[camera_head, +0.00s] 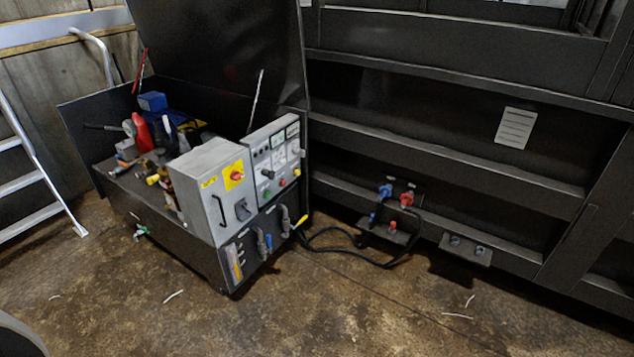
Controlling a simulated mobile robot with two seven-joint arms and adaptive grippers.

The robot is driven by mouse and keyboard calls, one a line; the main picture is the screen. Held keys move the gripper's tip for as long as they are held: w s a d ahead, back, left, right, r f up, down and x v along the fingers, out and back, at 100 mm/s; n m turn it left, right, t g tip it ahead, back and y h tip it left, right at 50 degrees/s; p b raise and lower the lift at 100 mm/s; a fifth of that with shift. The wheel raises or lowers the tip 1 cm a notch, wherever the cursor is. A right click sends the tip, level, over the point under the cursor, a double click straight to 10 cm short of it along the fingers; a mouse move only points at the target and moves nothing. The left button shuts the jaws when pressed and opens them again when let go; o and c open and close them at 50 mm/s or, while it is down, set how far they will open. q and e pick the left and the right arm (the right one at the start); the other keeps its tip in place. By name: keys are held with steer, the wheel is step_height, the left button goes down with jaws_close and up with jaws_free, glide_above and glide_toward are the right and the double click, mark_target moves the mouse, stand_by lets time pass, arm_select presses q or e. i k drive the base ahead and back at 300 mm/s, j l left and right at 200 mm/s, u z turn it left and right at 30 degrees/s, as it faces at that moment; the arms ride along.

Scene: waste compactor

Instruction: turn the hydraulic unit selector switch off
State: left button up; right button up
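The hydraulic unit (165,235) is an open dark metal box on the floor, left of centre, with its lid raised. A grey cabinet (205,222) on it carries a red rotary switch on a yellow plate (237,175) and a dark rotary handle (242,210). Beside it, a control panel (262,152) has a black-handled switch (268,173), gauges, and green, red and yellow buttons. The frames do not show which is the selector switch, and labels are too small to read. Neither of my grippers is in view.
The dark compactor wall (450,120) stands to the right, with red and blue hose couplings (406,198). Black hoses (345,248) run along the floor from the unit to it. A ladder (35,170) stands at the left. The brown floor (300,310) in front is mostly clear.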

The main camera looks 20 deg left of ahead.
mark_target(271, 174)
steer(key=i+l+u, duration=0.2)
steer(key=i+l, duration=0.2)
steer(key=i+l+u, duration=0.2)
steer(key=i+l, duration=0.25)
steer(key=i+l+u, duration=0.15)
steer(key=i+l, duration=0.2)
steer(key=l, duration=0.25)
